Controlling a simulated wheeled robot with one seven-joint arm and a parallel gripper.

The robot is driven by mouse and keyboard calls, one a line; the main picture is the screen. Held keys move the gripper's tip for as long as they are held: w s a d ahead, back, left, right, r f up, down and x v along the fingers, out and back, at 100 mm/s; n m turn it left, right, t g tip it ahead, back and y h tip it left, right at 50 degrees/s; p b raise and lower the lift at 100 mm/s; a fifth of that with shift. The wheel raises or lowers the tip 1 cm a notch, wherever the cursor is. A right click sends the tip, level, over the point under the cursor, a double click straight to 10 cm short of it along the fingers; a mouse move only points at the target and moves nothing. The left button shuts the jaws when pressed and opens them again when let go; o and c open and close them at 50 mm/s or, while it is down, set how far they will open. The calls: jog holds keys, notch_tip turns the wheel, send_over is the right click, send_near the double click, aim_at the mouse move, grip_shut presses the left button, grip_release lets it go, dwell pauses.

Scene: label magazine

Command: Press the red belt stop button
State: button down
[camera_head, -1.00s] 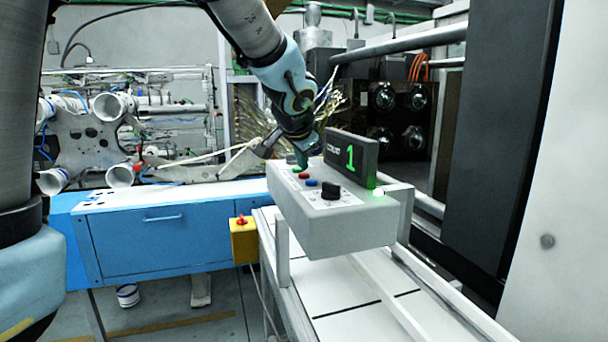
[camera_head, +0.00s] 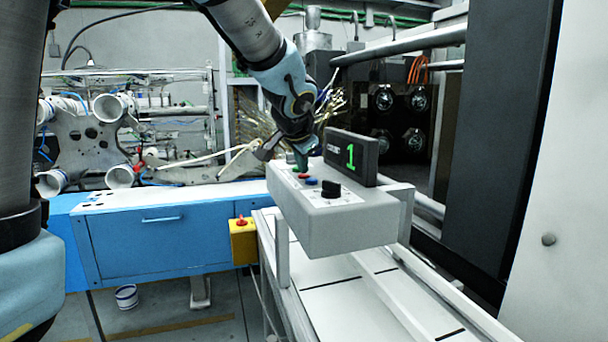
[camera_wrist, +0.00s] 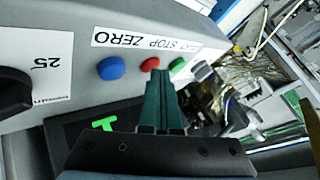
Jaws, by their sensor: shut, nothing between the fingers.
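The red button (camera_head: 303,176) sits on a grey control box (camera_head: 325,225), between a green button (camera_head: 296,169) and a blue button (camera_head: 312,181). In the wrist view the red button (camera_wrist: 150,64) is by the word STOP on the label (camera_wrist: 140,42). My gripper (camera_head: 301,163) is shut and empty, pointing down at the button row. In the wrist view its green fingertips (camera_wrist: 162,75) overlap the lower edge of the red button; I cannot tell if they touch it.
A black display (camera_head: 351,157) showing a green 1 stands on the box behind the buttons. A black knob (camera_head: 330,189) is at the right. A white belt (camera_head: 335,300) runs below. A yellow box (camera_head: 243,243) with its own red button hangs at the left.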

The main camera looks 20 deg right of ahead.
aim_at(302, 177)
dwell(0.3)
jog(key=shift+r+p, duration=0.7)
jog(key=shift+r, duration=0.2)
jog(key=shift+r, duration=0.1)
jog(key=shift+r+p, duration=1.95)
jog(key=shift+r, duration=0.45)
